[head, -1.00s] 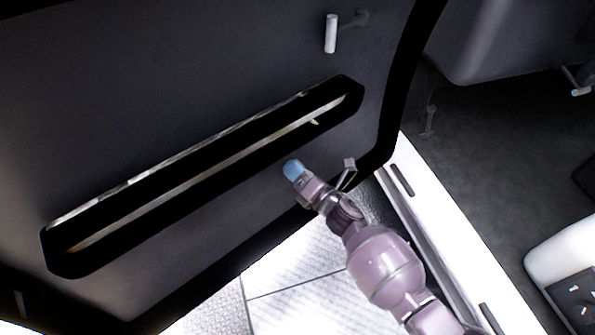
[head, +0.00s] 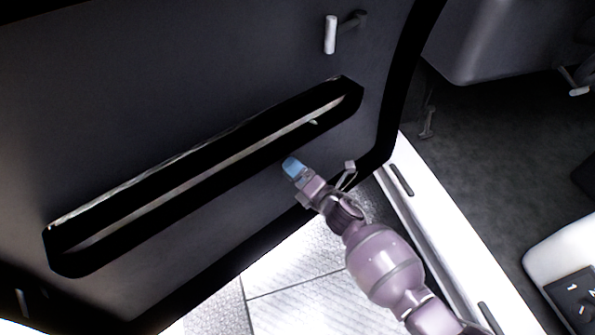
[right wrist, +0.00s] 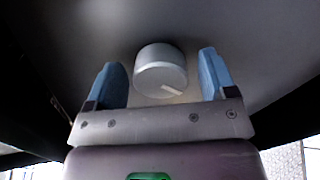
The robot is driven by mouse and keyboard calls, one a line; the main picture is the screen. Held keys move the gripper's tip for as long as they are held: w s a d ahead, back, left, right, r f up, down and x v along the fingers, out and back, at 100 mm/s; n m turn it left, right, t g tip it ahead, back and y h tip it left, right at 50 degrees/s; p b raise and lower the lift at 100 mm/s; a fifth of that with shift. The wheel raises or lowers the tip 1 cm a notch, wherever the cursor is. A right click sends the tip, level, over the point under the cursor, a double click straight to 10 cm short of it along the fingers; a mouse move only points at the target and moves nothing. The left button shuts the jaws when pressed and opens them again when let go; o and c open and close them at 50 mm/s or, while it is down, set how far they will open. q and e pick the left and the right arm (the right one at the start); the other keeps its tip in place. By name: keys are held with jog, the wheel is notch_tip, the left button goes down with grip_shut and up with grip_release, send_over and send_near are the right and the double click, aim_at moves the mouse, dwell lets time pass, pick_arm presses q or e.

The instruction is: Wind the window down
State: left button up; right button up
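A crank-like handle with a pale upright grip (head: 330,35) and a dark arm is on the dark door panel (head: 230,60), at the top of the head view. My right gripper (head: 292,168) is in front of the lower door panel, below the long armrest and well below that handle. In the right wrist view the blue fingers of my right gripper (right wrist: 165,82) are apart. A grey round knob (right wrist: 160,68) with a pale mark shows between and beyond them, not gripped. I cannot tell whether it is the handle's grip. My left gripper is out of view.
A long black armrest (head: 205,165) with a recess crosses the door above my right gripper. A white sill (head: 425,220) and dark cabin floor (head: 490,120) lie to the right. Pale ground (head: 295,265) shows below the door.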

jog(key=shift+s, duration=0.1)
pick_arm(q)
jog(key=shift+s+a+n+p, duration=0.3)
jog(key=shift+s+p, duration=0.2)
jog(key=shift+p, duration=0.55)
pick_arm(e)
jog(key=v, duration=1)
jog(key=shift+s+d, duration=0.2)
jog(key=shift+d, duration=0.05)
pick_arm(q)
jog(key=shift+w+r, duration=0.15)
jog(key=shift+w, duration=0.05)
